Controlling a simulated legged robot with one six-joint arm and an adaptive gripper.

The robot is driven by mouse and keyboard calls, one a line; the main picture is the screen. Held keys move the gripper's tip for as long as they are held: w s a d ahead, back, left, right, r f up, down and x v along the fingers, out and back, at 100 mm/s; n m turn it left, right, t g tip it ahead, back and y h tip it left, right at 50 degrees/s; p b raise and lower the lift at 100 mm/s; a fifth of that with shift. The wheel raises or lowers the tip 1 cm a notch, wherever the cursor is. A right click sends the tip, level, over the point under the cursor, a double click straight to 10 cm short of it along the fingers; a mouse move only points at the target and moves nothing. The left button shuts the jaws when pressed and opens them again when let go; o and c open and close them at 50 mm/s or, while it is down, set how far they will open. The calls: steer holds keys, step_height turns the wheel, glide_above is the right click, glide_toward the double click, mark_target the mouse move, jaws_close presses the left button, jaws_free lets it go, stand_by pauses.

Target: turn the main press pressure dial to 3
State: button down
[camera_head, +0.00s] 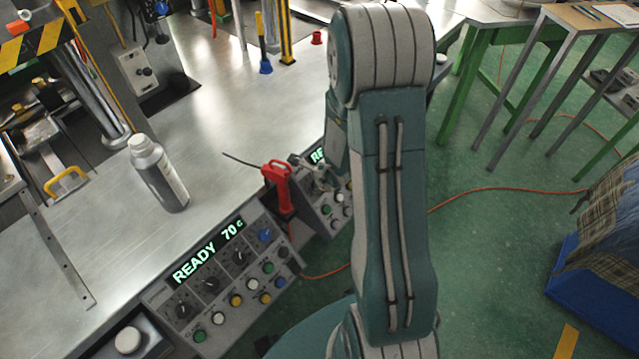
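A grey control panel (222,318) at the lower left has a lit display (208,252) reading "READY 70" with a small C. Below the display are black dials (211,285) and a blue knob (265,235); their labels are too small to read. Several coloured buttons (236,300) lie below them. A second panel (340,222), partly behind my arm, shows only "RE" on its display (318,155). My gripper (312,172) is over this second panel, beside a red-handled tool. It is small and dark, so its opening and any contact are unclear.
The red-handled tool (277,178) stands between the panels. A grey bottle (158,175) stands on the metal bench (115,235). Press machinery (95,90) fills the upper left. An orange cable (480,190) crosses the green floor, with a blue bin (592,300) at right.

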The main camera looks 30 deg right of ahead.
steer(key=shift+n, duration=0.4)
stand_by(0.5)
steer(key=shift+c, duration=1.6)
jaws_free()
steer(key=v, duration=0.7)
steer(key=shift+s+a, duration=0.15)
steer(key=shift+a, duration=0.05)
